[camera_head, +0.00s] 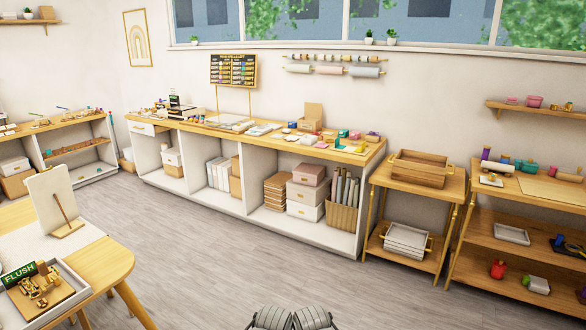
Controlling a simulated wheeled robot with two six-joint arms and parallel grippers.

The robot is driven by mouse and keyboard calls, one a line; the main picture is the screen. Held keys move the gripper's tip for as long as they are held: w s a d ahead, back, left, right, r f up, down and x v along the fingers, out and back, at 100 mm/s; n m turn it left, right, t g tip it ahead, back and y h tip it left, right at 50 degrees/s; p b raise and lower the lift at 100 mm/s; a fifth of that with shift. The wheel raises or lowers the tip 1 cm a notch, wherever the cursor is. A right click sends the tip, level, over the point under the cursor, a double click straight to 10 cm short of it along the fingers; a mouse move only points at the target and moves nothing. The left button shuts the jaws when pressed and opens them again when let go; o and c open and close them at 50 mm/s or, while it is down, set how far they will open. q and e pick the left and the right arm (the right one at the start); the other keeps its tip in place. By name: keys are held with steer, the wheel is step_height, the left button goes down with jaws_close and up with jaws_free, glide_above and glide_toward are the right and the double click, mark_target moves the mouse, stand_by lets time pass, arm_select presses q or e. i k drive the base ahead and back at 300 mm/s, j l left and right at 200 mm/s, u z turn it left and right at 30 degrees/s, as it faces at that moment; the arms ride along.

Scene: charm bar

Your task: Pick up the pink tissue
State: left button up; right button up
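I cannot clearly make out a pink tissue. A small pale pink item (307,140) lies among the supplies on the long wooden counter (222,131), too small to identify. A pink roll (329,71) hangs on the wall rail above. Two grey ridged parts of mine show at the bottom edge, my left gripper (272,318) and my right gripper (313,318), side by side. They are far from the counter, over the floor. Their fingertips cannot be made out.
A side stand (457,187) with a wooden crate stands right of the counter. A shelf unit (480,233) is at far right. At lower left is a table (112,262) with a tray (75,290) and an upright board (48,205). The grey floor (220,260) between is clear.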

mark_target(321, 145)
steer(key=i, duration=3.5)
